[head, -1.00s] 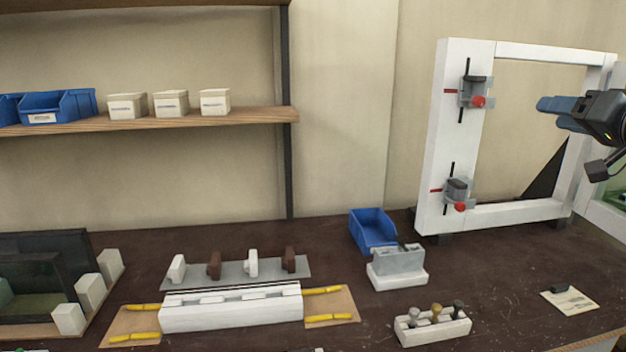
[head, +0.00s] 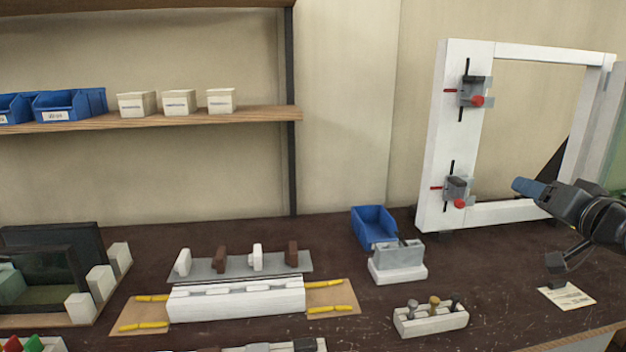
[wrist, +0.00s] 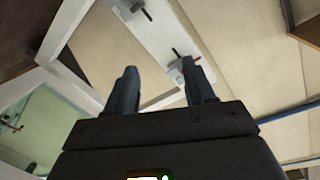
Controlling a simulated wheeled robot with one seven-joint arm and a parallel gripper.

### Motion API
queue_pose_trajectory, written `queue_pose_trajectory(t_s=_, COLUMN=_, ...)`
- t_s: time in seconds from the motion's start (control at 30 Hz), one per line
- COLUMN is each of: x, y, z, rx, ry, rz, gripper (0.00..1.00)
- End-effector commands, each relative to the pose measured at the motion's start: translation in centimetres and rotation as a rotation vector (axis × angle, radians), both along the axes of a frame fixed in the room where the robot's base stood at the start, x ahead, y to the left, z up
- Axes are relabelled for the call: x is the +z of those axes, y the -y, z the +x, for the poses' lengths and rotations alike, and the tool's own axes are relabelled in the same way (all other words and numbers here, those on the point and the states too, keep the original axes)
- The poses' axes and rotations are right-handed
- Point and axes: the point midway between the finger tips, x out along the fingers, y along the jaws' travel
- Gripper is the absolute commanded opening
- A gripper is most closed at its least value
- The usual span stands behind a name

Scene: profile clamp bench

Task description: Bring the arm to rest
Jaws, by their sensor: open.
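My gripper (head: 522,186) is at the right in the head view, in front of the lower right part of the white frame (head: 431,150). Its blue-grey fingers point left. In the wrist view the two fingers of my gripper (wrist: 163,88) stand apart with nothing between them, so it is open and empty. The white frame's left post carries an upper clamp (head: 474,92) and a lower clamp (head: 457,190), each with a red knob. The fingers are apart from both clamps in the head view.
A blue bin (head: 374,227), a grey block on a white base (head: 398,262) and a peg holder (head: 430,320) stand on the dark bench. A white profile (head: 236,300) lies at centre left. A paper card (head: 567,296) lies below my arm. Shelves hang at upper left.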

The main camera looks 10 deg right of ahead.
Motion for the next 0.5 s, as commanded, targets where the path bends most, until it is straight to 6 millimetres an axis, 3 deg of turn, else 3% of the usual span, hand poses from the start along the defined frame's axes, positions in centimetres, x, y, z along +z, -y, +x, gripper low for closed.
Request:
queue_pose_trajectory(t_s=0.03, x=-2.6, y=-1.1, z=-0.7, rx=-0.007, ry=-0.019, rz=0.001, gripper=0.54)
queue_pose_trajectory(t_s=0.2, x=-9.5, y=-4.4, z=-4.0, rx=-0.037, ry=-0.057, rz=-0.021, gripper=0.54)
queue_pose_trajectory(t_s=0.5, x=-18.7, y=-10.4, z=-12.3, rx=-0.066, ry=-0.115, rz=-0.092, gripper=0.54)
